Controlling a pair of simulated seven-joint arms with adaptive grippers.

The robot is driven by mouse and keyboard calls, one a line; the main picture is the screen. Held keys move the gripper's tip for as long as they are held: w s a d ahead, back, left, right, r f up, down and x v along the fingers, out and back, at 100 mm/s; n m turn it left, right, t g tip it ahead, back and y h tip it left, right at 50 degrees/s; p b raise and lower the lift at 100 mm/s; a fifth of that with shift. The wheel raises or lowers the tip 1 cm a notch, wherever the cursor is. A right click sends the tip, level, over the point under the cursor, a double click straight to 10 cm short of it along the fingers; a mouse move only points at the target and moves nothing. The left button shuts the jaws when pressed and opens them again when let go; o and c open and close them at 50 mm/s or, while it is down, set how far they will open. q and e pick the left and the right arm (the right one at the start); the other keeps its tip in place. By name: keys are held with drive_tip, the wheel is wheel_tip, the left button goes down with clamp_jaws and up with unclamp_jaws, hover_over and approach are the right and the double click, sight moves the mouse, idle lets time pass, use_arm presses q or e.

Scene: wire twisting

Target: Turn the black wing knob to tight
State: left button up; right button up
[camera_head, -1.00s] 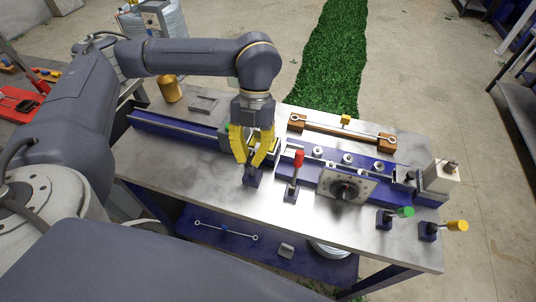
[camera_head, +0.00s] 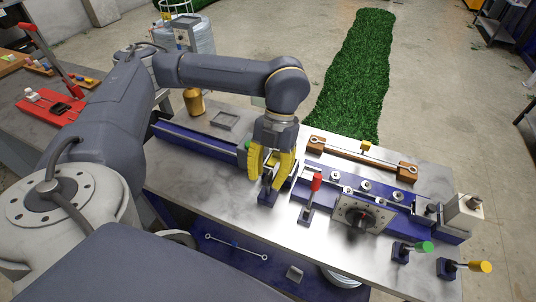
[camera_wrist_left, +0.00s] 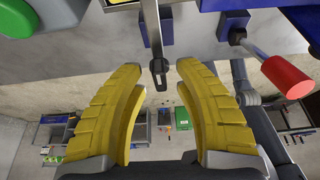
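My left gripper (camera_head: 268,182) has yellow ribbed fingers and points down over the front of the metal bench. A small dark part on a blue block (camera_head: 267,197) sits at its fingertips. In the left wrist view the fingers (camera_wrist_left: 158,69) stand apart, with a black-ended metal lever (camera_wrist_left: 159,70) in the gap; I see no clear contact. A black knob (camera_head: 359,219) with a wing-like grip sits on a pale marked dial plate (camera_head: 378,222), right of the gripper and apart from it. I cannot tell its exact setting. My right gripper is not in view.
A red-handled lever (camera_head: 315,182) stands between gripper and dial. Green (camera_head: 424,246) and yellow (camera_head: 480,266) handled levers are at the front right. A wooden holder with a rod (camera_head: 360,155) lies behind. The bench's front left surface is clear.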

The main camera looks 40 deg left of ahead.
sight(275, 171)
use_arm(q)
drive_tip(key=v, duration=1.2)
drive_tip(key=shift+d, duration=0.1)
idle(0.5)
